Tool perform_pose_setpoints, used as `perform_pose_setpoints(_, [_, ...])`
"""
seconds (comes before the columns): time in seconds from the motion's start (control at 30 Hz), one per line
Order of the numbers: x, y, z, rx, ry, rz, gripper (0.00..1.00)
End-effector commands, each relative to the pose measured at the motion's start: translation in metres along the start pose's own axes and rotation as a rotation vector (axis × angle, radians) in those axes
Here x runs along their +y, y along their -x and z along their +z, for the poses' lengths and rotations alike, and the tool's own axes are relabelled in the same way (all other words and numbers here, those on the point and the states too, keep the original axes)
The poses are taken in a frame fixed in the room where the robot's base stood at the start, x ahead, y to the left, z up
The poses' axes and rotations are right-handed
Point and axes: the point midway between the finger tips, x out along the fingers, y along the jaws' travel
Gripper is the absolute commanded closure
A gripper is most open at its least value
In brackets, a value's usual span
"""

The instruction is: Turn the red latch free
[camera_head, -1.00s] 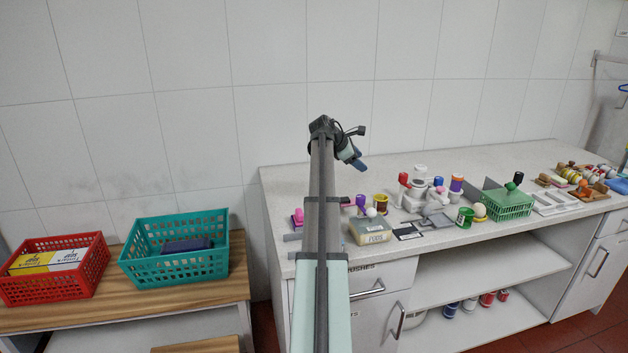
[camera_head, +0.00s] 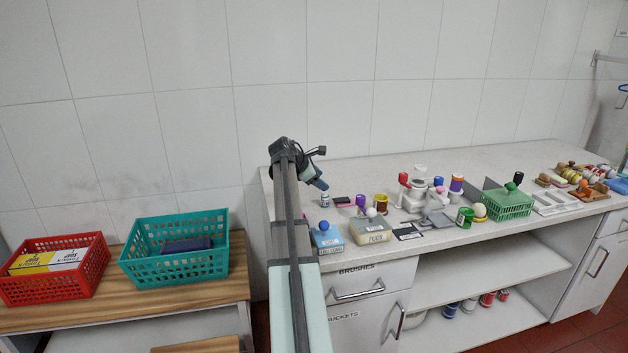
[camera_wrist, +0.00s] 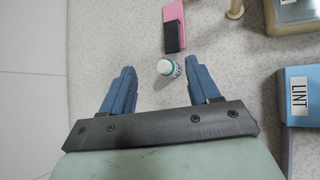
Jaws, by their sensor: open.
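I cannot pick out a red latch with certainty in either view. Red shows on a red-topped piece (camera_head: 403,179) among white fittings at the middle of the counter, but its shape is too small to tell. My gripper (camera_head: 318,183) is above the counter's left end, well left of that piece. In the wrist view its two blue fingers (camera_wrist: 160,72) are spread apart with nothing gripped. A small white bottle with a teal label (camera_wrist: 166,67) shows between the fingertips, nearer the right one; it appears to stand on the counter below.
A blue box marked LINT (camera_wrist: 300,97) and a yellowish container (camera_head: 371,229) stand near the front edge. A pink and black item (camera_wrist: 174,27) lies beyond the bottle. A green basket (camera_head: 508,206) is farther right. Red (camera_head: 88,280) and teal (camera_head: 215,262) crates are left on the bench.

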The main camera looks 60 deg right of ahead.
Motion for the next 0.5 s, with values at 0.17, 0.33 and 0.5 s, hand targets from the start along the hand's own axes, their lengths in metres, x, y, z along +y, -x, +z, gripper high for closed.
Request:
perform_pose_setpoints(0.17, [0.0036,0.006,-0.0106,0.005,0.011,0.008,0.39])
perform_pose_setpoints(0.33, [0.0048,0.008,-0.0139,0.007,0.015,0.011,0.39])
perform_pose_setpoints(0.5, [0.0048,0.008,-0.0139,0.007,0.015,0.011,0.39])
